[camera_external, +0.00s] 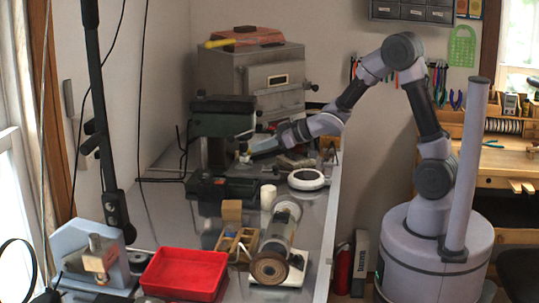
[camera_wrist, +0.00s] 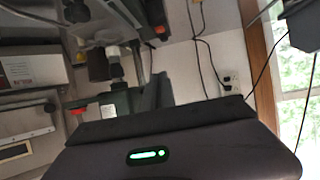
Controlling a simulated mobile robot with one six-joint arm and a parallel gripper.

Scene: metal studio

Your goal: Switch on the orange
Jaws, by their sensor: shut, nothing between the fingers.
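A small orange spot that looks like a switch (camera_wrist: 159,30) sits on a dark machine housing near the top of the wrist view. In the external view, the dark green machine head (camera_external: 222,120) stands at the back of the bench, and I cannot make out the orange switch on it there. My gripper (camera_external: 246,151) is just below and in front of this head, reaching in from the right. In the wrist view, my gripper's dark fingers (camera_wrist: 157,88) are shut and empty, below the orange spot and apart from it in the picture. I cannot tell the distance.
A metal cabinet (camera_external: 270,75) with an orange-red box on top stands behind. A black device (camera_external: 222,188), a lathe-like machine (camera_external: 277,240) and a red tray (camera_external: 185,273) crowd the bench. Cables (camera_wrist: 200,50) hang on the wall. Open floor is little seen.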

